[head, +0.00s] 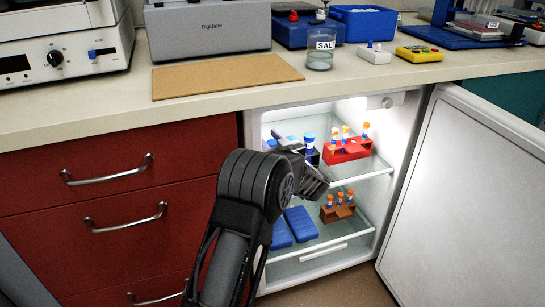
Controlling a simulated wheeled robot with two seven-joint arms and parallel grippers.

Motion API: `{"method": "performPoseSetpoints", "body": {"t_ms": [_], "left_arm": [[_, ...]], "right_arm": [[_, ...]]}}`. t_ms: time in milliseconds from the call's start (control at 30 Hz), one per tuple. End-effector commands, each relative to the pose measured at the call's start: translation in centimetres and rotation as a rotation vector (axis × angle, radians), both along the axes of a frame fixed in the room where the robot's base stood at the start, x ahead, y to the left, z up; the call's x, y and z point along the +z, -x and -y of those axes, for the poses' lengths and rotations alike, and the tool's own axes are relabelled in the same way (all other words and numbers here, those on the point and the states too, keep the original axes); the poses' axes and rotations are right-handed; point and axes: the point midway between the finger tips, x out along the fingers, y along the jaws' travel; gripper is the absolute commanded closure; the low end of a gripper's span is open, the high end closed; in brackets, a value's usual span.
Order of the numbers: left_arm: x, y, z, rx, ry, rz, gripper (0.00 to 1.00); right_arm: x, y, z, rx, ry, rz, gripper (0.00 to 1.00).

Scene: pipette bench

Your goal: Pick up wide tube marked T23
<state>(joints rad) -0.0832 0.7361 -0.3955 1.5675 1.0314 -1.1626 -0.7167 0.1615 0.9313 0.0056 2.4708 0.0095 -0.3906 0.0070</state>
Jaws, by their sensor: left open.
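My left gripper (306,166) is inside the open fridge, in front of the upper shelf, open with nothing seen between its fingers. Just behind it stands a tube with a blue cap (309,137), partly hidden by the gripper. No tube label is readable, so I cannot tell which is T23. My right gripper is out of view.
The lower shelf has a brown rack (337,213) with several orange-capped tubes and blue blocks (301,224). The fridge door (465,190) stands open at right. Red drawers (115,195) are at left. The counter above holds a cork board (225,76) and a SALT jar (320,52).

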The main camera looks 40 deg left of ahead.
Motion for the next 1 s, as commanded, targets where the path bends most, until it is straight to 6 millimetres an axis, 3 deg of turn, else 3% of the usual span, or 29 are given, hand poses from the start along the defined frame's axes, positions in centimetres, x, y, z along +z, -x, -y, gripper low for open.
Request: {"method": "performPoseSetpoints", "body": {"t_ms": [100, 600, 1000], "left_arm": [[-0.01, 0.00, 0.01, 0.000, 0.000, 0.000, 0.59], [-0.01, 0.00, 0.01, 0.000, 0.000, 0.000, 1.00], [0.40, 0.00, 0.01, 0.000, 0.000, 0.001, 1.00]], "right_arm": [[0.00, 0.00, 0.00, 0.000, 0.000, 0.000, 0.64], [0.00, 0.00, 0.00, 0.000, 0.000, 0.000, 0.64], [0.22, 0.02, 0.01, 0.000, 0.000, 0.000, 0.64]]}}
